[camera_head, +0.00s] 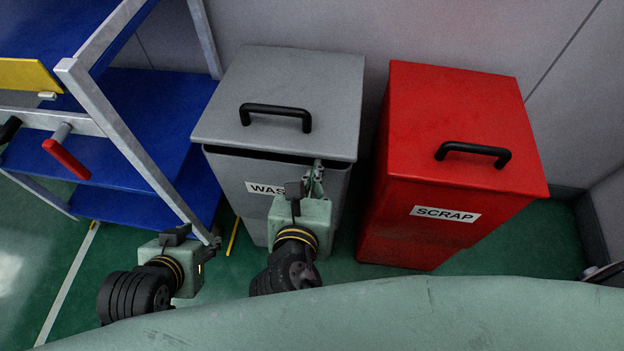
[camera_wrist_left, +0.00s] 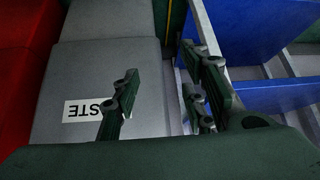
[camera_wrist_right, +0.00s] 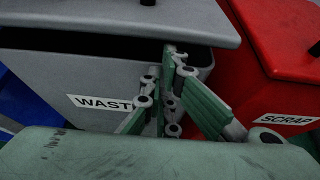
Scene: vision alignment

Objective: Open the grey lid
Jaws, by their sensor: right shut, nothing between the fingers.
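The grey lid (camera_head: 290,85) with a black handle (camera_head: 276,112) covers the grey bin (camera_head: 225,175), labelled WASTE. A dark gap shows under the lid's front edge, so it looks slightly raised there. My right gripper (camera_head: 317,168) is shut and empty at the front edge, right of the middle. In the right wrist view its fingertips (camera_wrist_right: 172,52) reach up to the gap under the lid (camera_wrist_right: 120,20); contact is unclear. My left gripper (camera_head: 213,243) is lower, left of the bin. In the left wrist view its fingers (camera_wrist_left: 160,66) are spread and empty.
A red bin (camera_head: 455,120) labelled SCRAP stands right of the grey bin, with a narrow gap between. A blue shelf rack (camera_head: 150,110) with grey posts stands at the left, close to my left gripper. A wall (camera_head: 420,30) is behind the bins.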

